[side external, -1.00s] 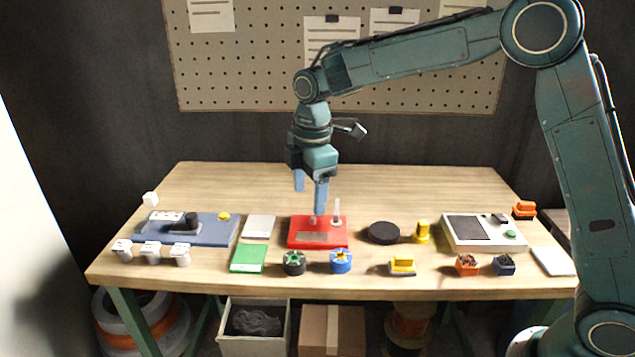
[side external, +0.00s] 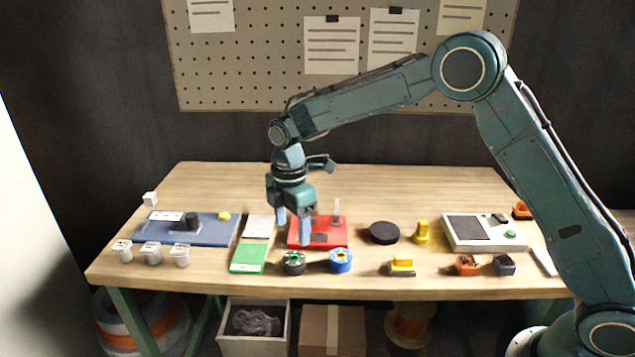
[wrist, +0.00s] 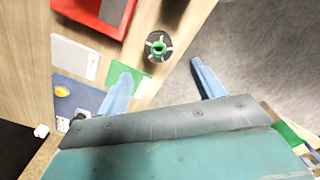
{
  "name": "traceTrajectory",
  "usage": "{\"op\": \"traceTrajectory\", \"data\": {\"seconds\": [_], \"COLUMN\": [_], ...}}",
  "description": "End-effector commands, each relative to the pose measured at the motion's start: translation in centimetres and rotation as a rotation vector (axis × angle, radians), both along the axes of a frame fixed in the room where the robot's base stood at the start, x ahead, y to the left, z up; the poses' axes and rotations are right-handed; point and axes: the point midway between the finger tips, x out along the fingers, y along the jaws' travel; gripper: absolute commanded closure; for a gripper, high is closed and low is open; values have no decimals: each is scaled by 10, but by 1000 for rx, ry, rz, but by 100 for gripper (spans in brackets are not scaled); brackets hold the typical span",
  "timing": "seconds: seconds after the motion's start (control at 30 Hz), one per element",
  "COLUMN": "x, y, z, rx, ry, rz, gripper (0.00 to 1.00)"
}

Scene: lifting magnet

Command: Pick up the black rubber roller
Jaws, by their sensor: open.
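A black roller with a green hub (side external: 293,263) stands near the table's front edge, between a green pad (side external: 249,258) and a blue roller with a yellow centre (side external: 341,261). It also shows in the wrist view (wrist: 159,46), just beyond the fingertips and between their lines. My gripper (side external: 293,232) is open and empty, pointing down above and slightly behind this roller, in front of part of the red box (side external: 334,233). It also shows open in the wrist view (wrist: 160,72), with nothing between its fingers.
A blue-grey base (side external: 215,229) with a dark knob stands left. A white pad (side external: 259,227) lies behind the green one. A black disc (side external: 384,232), yellow pieces (side external: 402,265) and a white panel (side external: 485,243) stand right. The table's back (side external: 380,182) is free.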

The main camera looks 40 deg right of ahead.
Motion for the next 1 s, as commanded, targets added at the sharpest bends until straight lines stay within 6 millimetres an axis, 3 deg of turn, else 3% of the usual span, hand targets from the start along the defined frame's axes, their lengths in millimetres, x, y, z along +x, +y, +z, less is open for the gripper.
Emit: {"op": "traceTrajectory", "data": {"seconds": [0.3,0.73,1.0], "x": [0,0,1], "y": [0,-1,-3], "z": [-43,-54,-82], "rx": [0,0,-1], "ry": [0,0,3], "rz": [-1,-1,-1], "gripper": [33,33,33]}}
